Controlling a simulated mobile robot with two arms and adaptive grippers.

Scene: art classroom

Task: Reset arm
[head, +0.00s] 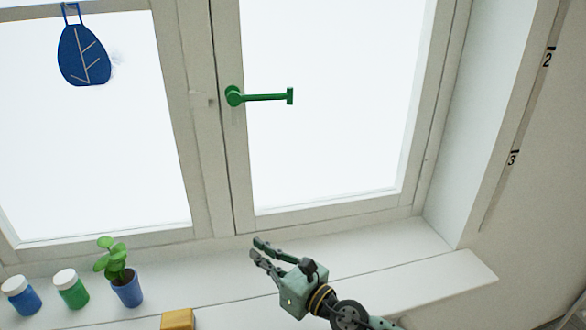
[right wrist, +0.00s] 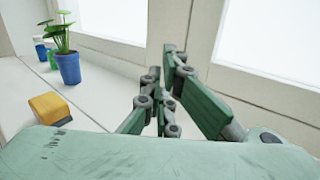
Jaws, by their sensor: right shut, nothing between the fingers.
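My right gripper (head: 259,250) is above the white window sill, in the lower middle of the head view. Its arm comes in from the bottom right. It is shut and holds nothing. In the right wrist view its green fingers (right wrist: 167,90) point away toward the window frame. A green window handle (head: 265,97) lies roughly level on the frame, well above the gripper and apart from it. My left gripper does not show in either view.
On the sill (head: 372,262) stand a potted plant (head: 127,287), a green jar (head: 72,291) and a blue jar (head: 21,297), left of the gripper. A yellow block (head: 178,319) lies at the bottom. A blue leaf ornament (head: 84,58) hangs at upper left. The sill's right part is clear.

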